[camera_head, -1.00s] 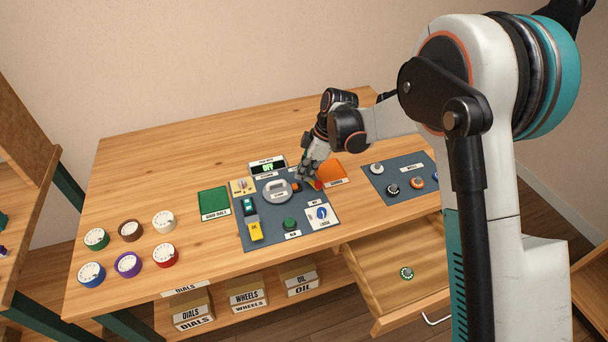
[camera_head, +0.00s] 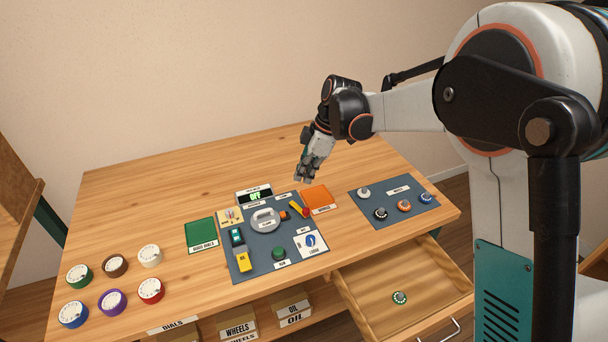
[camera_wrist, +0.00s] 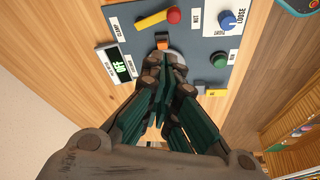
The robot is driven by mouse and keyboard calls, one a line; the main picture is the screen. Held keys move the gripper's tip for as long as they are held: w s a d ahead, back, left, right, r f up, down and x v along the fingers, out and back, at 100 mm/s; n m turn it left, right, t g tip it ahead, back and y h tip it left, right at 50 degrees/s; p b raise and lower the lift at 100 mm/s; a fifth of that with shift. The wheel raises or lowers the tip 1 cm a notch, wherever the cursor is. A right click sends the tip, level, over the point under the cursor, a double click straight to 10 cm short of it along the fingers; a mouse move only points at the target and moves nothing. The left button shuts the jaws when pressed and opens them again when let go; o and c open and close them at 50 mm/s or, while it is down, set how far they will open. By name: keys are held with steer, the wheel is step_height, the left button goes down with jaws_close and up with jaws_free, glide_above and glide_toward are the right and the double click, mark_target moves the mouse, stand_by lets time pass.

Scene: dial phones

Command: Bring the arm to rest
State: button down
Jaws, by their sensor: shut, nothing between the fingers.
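My gripper (camera_head: 309,177) is raised over the back of the wooden table, above the dark blue control panel's (camera_head: 264,268) top right corner. It points down and holds nothing. In the wrist view the fingers (camera_wrist: 163,75) are together, hiding part of the panel behind them. The panel bears a grey round clamp (camera_head: 265,220), a yellow lever with a red knob (camera_head: 305,212), a green button (camera_head: 279,253) and a blue knob (camera_head: 310,241). The display (camera_head: 254,196) reads OFF in green.
Several coloured dials (camera_head: 115,267) stand at the table's left. A green tray (camera_head: 201,233) and an orange tray (camera_head: 317,197) flank the panel. A blue mat (camera_head: 365,209) holds several wheels.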

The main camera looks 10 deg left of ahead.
steer(key=s+d+r+m+t+h, duration=0.1)
steer(key=s+d+r+m+t, duration=0.1)
steer(key=s+d+r+m, duration=0.45)
steer(key=s+d+r+m+t, duration=0.2)
steer(key=s+d+r+m, duration=0.2)
steer(key=d+r, duration=0.5)
steer(key=s+d+f+m+t+h, duration=0.1)
steer(key=s+d+f+m+t, duration=0.1)
steer(key=s+d+m, duration=0.3)
steer(key=s+d+f+m+t+h, duration=0.1)
steer(key=s+d+m, duration=0.3)
steer(key=s+d, duration=0.5)
steer(key=s+f+t, duration=0.1)
steer(key=s, duration=0.2)
steer(key=shift+s+d+f+m+h, duration=0.35)
steer(key=shift+d+f+h, duration=0.05)
